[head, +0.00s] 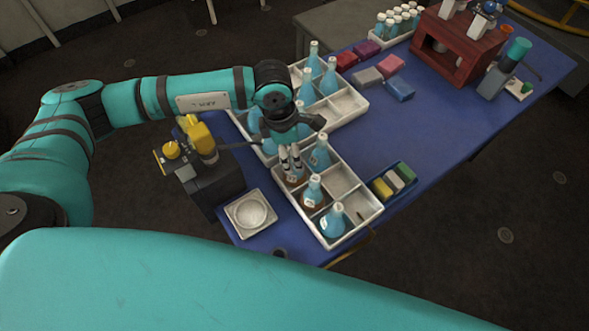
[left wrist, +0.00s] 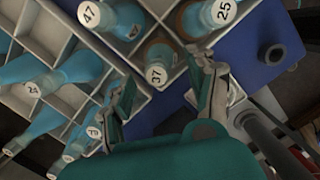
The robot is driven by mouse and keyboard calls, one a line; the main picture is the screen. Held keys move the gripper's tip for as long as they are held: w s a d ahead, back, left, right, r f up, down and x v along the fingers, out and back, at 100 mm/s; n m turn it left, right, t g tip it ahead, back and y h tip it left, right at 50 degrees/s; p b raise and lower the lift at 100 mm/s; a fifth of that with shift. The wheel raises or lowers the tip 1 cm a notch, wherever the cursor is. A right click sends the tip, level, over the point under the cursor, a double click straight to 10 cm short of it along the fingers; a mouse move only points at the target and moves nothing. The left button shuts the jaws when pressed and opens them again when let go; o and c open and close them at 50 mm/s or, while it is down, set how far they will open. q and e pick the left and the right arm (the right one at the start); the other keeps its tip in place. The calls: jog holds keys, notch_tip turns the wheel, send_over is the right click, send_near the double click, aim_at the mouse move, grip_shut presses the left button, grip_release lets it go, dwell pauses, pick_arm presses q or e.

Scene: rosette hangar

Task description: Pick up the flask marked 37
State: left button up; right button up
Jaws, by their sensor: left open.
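The flask marked 37 (left wrist: 157,72) shows its numbered cap in the left wrist view, at the corner of a white divided tray (left wrist: 182,92). My left gripper (left wrist: 165,82) is open, with one finger on each side of that cap. I cannot tell whether the fingers touch it. In the head view my left gripper (head: 290,161) points down over the tray and hides most of the flask beneath. Flasks marked 47 (left wrist: 96,15) and 25 (left wrist: 216,14) stand close by. My right gripper is not in view.
A dark device with yellow parts (head: 205,170) and a small dish (head: 251,213) stand left of the tray. A box of coloured blocks (head: 393,182) lies to its right. A red stand (head: 455,45) is at the back.

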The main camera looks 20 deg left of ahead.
pick_arm(q)
jog(key=f, duration=0.4)
jog(key=shift+w+d+p, duration=0.25)
jog(key=shift+p, duration=0.15)
jog(key=c, duration=1)
